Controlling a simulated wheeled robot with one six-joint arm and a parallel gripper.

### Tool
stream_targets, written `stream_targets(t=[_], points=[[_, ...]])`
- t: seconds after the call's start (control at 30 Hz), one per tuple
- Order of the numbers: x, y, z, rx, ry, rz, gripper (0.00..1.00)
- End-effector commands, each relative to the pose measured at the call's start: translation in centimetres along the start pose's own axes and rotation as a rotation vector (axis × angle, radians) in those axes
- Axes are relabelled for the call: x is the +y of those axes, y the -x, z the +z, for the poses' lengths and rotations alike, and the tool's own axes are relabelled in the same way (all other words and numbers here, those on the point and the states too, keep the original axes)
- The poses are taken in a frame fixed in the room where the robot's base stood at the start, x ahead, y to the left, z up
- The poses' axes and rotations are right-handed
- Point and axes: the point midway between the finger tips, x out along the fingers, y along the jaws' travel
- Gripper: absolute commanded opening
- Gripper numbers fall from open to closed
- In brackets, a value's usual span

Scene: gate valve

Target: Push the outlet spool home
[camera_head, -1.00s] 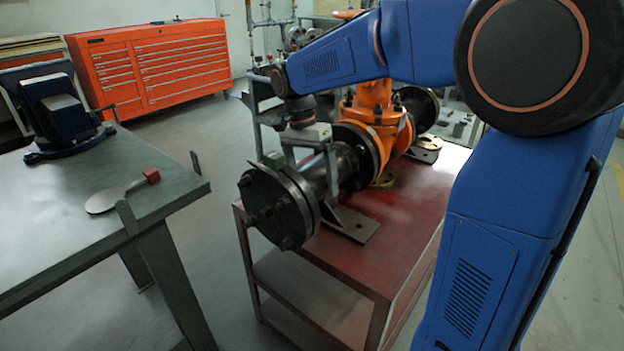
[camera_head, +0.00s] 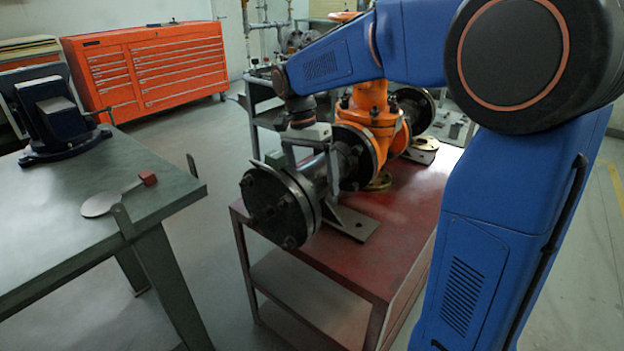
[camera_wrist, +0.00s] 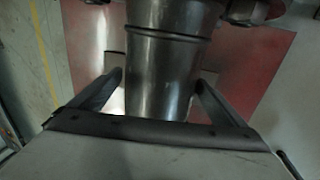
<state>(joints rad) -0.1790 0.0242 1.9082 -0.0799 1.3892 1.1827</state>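The outlet spool (camera_head: 312,176) is a dark metal pipe lying level above the red cart, with a large bolted black end plate (camera_head: 278,210) at its near left end. Its far flange sits up against the orange gate valve (camera_head: 374,118); any gap there is too small to tell. My gripper (camera_head: 312,168) comes down from above with one finger on each side of the pipe. In the wrist view the spool (camera_wrist: 160,95) runs between the two fingers (camera_wrist: 160,78), which appear to lie against its sides.
The red cart (camera_head: 385,225) carries the valve and a support plate (camera_head: 350,222) under the spool. A green bench (camera_head: 60,235) at left holds a blue vise (camera_head: 58,120) and a round paddle with a red end (camera_head: 105,203). An orange tool chest (camera_head: 150,65) stands behind. Floor between bench and cart is clear.

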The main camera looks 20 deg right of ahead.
Motion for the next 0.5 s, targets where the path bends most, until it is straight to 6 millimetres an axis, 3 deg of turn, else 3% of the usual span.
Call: stream_targets(t=[0.27, 0.5], points=[[0.0, 0.3, 0.0, 0.000, 0.000, 0.000, 0.95], [-0.1, 3.3, 0.0, 0.001, 0.000, -0.003, 0.95]])
